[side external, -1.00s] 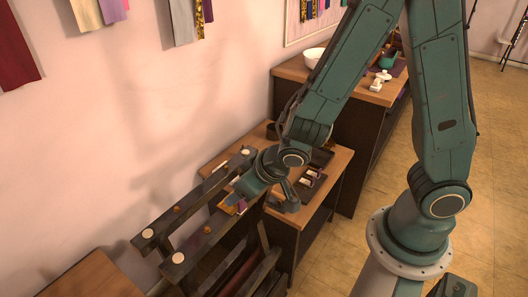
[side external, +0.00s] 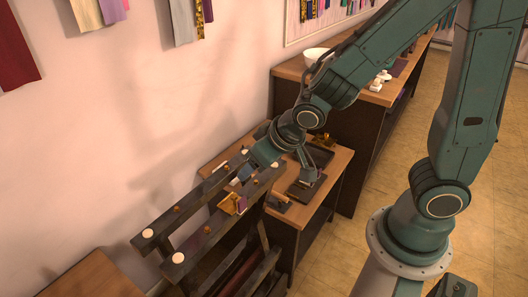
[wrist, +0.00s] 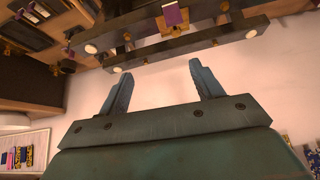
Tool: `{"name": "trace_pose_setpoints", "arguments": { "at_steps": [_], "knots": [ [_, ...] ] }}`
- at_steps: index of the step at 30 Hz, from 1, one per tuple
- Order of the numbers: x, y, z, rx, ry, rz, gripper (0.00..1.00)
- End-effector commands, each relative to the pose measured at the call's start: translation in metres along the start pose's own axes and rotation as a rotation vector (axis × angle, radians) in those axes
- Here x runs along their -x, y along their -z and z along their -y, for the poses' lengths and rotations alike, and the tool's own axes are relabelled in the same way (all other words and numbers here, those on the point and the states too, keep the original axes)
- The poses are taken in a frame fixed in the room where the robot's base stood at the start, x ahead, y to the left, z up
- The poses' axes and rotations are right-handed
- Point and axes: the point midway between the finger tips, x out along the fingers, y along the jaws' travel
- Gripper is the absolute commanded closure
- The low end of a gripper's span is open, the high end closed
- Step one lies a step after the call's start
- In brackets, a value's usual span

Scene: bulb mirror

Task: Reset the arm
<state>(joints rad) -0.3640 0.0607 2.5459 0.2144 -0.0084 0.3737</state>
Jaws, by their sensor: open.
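My gripper (side external: 246,172) is above the far end of the dark two-railed rack and the small wooden table. In the wrist view, my gripper (wrist: 160,76) shows two blue-grey fingers spread wide with nothing between them. The rack (side external: 205,238) has pale and amber round bulbs along its rails. A small purple and gold piece (side external: 233,203) lies across the rails. In the wrist view, the same purple piece (wrist: 174,17) is at the top, beyond the fingertips and apart from them.
The small table (side external: 338,164) holds dark trays (side external: 305,187) and small items. A longer counter (side external: 291,70) with a white bowl (side external: 313,56) stands behind. The pink wall (side external: 150,110) is close on the left. A wooden surface (side external: 88,285) is at the lower left.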

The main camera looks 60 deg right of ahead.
Motion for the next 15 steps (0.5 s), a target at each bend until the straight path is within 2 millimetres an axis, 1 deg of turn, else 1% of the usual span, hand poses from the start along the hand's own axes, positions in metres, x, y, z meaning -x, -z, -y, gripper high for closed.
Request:
{"name": "trace_pose_setpoints", "arguments": {
  "at_steps": [1,7,15],
  "knots": [
    [0.011,0.004,-0.005,-0.009,0.000,-0.002,0.35],
    [0.047,0.007,-0.023,-0.022,0.000,0.021,0.35],
    [0.098,0.002,-0.044,-0.018,0.008,0.046,0.35]
  ]
}}
